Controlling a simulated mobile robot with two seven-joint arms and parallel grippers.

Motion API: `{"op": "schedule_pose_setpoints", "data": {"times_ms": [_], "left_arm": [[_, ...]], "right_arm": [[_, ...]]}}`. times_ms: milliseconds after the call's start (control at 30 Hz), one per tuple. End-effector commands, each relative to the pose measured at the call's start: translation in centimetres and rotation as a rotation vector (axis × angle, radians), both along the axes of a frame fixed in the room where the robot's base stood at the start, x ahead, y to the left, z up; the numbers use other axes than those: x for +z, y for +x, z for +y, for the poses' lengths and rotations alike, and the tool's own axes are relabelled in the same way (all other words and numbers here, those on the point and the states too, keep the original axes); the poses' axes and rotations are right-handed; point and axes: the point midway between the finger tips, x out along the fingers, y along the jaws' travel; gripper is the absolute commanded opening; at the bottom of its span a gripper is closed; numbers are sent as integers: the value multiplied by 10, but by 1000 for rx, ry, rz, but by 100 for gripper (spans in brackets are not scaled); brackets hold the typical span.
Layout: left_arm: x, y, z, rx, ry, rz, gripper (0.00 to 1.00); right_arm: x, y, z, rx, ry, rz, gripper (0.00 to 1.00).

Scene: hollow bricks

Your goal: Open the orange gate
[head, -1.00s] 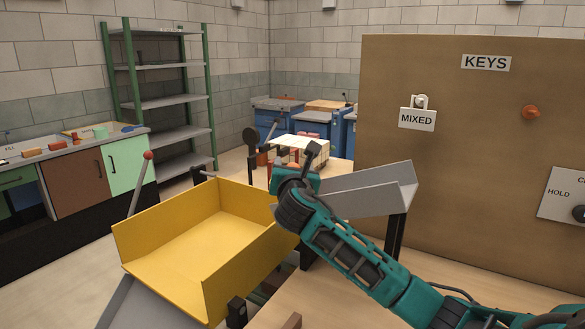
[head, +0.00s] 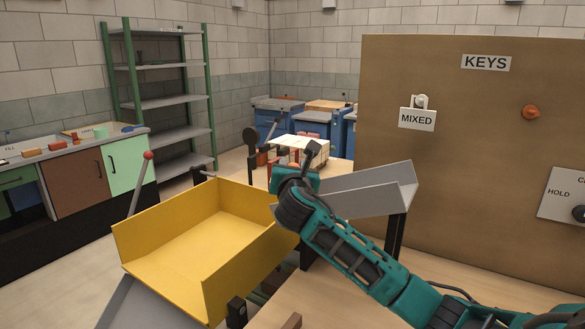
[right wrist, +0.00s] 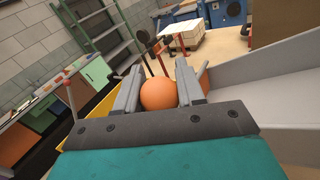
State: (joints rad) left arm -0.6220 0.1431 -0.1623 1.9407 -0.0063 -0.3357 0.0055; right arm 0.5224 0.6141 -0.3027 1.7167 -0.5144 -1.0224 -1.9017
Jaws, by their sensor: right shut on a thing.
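The fingertips and the knob are largely hidden behind my wrist in the head view. My left gripper is not in view.
A yellow tray (head: 205,245) lies tilted left of my right arm, with a red-tipped lever (head: 141,180) beside it. A brown board marked KEYS (head: 460,150) stands at the right.

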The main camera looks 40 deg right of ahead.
Motion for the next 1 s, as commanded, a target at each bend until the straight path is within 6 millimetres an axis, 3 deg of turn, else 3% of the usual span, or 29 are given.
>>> {"op": "schedule_pose_setpoints", "data": {"times_ms": [467,633,1000], "left_arm": [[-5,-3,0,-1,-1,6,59],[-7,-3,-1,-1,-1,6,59],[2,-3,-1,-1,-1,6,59]], "right_arm": [[-3,-3,-2,-1,13,-34,0],[-5,-10,-4,-1,47,-115,0],[-16,-30,-13,-4,45,-110,0]]}}
